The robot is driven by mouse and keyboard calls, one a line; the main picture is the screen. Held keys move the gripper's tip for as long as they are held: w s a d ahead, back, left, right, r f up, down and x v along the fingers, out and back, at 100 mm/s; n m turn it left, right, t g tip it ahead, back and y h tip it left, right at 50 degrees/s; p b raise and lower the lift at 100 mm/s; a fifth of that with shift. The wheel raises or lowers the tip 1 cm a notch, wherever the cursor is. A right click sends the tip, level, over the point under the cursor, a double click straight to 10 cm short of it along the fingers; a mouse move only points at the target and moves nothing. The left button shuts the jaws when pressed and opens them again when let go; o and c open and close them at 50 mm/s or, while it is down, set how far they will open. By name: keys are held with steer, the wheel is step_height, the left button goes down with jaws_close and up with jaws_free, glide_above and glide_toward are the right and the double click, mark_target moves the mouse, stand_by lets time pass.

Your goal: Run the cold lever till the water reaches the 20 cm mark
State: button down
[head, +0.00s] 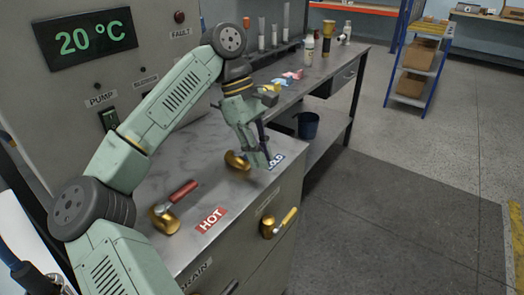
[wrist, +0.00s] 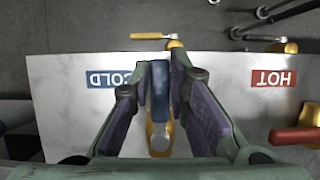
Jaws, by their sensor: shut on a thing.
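The cold lever has a blue handle (wrist: 160,82) on a brass base (wrist: 159,140). Its brass base (head: 237,161) also shows in the head view, on the metal counter beside the COLD label (head: 276,160). My gripper (head: 264,160) reaches down over this lever. In the wrist view my gripper (wrist: 160,72) has a finger on each side of the blue handle and is shut on it. In the head view the fingers mostly hide the handle. No water and no 20 cm mark show in either view.
The hot lever (head: 177,199) with a red handle stands to the left, by the HOT label (head: 210,220). A brass lever with a yellow handle (head: 288,217) is on the counter's front. A wall display (head: 85,39) reads 20 °C. Bottles and tubes stand on the bench behind.

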steer(key=c, duration=1.5)
jaws_free()
steer(key=v, duration=1.2)
